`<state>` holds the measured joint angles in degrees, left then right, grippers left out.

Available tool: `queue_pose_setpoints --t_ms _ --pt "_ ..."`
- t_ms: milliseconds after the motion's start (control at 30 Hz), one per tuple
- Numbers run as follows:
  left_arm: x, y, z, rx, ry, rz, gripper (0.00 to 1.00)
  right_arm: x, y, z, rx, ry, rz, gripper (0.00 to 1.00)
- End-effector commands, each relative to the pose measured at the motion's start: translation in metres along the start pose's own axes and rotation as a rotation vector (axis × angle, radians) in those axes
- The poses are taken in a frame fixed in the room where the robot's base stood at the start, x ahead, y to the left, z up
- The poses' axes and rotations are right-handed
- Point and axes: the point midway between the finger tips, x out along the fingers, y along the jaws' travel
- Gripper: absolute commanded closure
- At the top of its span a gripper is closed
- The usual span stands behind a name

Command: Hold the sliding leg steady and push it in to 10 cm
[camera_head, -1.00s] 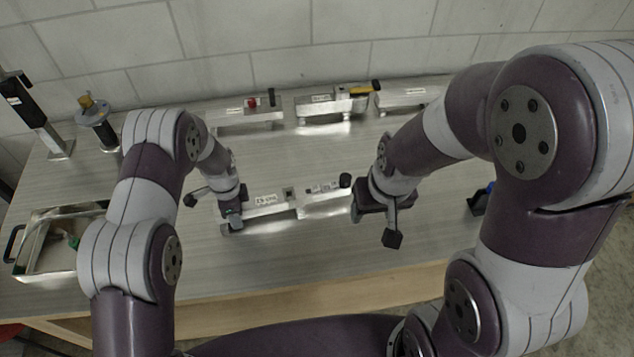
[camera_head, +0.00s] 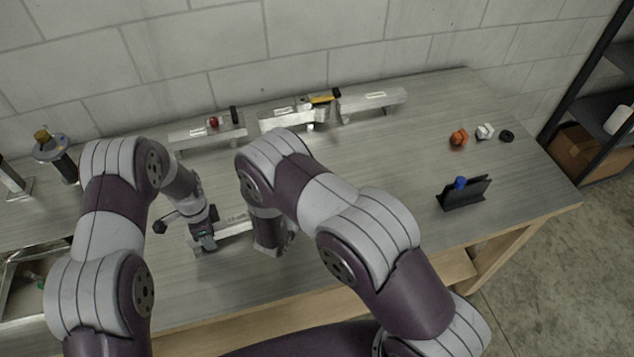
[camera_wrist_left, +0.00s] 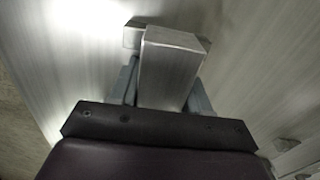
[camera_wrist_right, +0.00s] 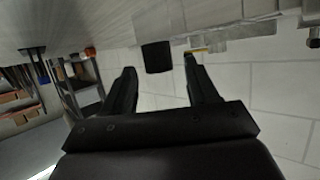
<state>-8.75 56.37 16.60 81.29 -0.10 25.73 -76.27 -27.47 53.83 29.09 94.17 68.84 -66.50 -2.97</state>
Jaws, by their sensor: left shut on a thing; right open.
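The leg assembly, a silvery aluminium bar (camera_head: 233,224) with a white label, lies near the front of the bench in the head view. My left gripper (camera_head: 205,242) is shut on its left end; the left wrist view shows the bar (camera_wrist_left: 168,72) between the fingers. My right gripper (camera_head: 278,246) is at the right of the bar, and its arm hides the bar's right part. In the right wrist view it is open, and a black end foot (camera_wrist_right: 157,57) shows in the gap between the fingertips, apparently untouched. The slide's scale cannot be read.
Other aluminium assemblies (camera_head: 290,118) stand along the back by the wall. A black holder with a blue piece (camera_head: 463,193), an orange piece (camera_head: 459,137) and a black ring (camera_head: 507,136) are on the right. A metal tray (camera_head: 45,243) is at left. The bench between is clear.

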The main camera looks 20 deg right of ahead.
Motion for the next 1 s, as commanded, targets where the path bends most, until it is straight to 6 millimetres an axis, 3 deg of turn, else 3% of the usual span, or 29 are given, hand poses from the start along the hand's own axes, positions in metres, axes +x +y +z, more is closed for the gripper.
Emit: queue_pose_setpoints --t_ms 100,200,533,567,700,733,867,1000 --pt "0.000 0.000 0.000 -0.001 0.000 0.000 0.98 0.025 0.001 0.000 0.001 -0.001 0.002 0.42" --pt "0.000 0.000 0.000 -0.001 0.000 -0.001 0.98 0.037 0.000 0.000 0.000 -0.001 0.000 0.42" --pt "0.000 0.000 0.000 -0.001 0.000 -0.001 0.98 0.044 0.000 0.000 0.000 -0.001 -0.002 0.42" --pt "0.000 0.000 0.000 -0.001 0.000 -0.001 0.98 0.044 0.000 0.000 0.000 -0.001 -0.002 0.48" --pt "0.000 0.000 0.000 -0.001 0.000 -0.001 0.98 0.044 0.000 0.000 0.000 -0.001 -0.002 0.94" --pt "0.000 0.000 0.000 -0.001 0.000 -0.001 0.98 0.044 0.000 0.000 0.000 -0.001 -0.002 1.00" --pt "0.000 0.000 0.000 -0.001 0.000 -0.001 0.98 0.043 -0.002 0.000 0.000 -0.001 -0.002 1.00" --pt "0.000 0.000 0.000 -0.001 0.000 -0.001 0.98 0.028 -0.019 0.006 -0.001 0.000 -0.008 1.00"
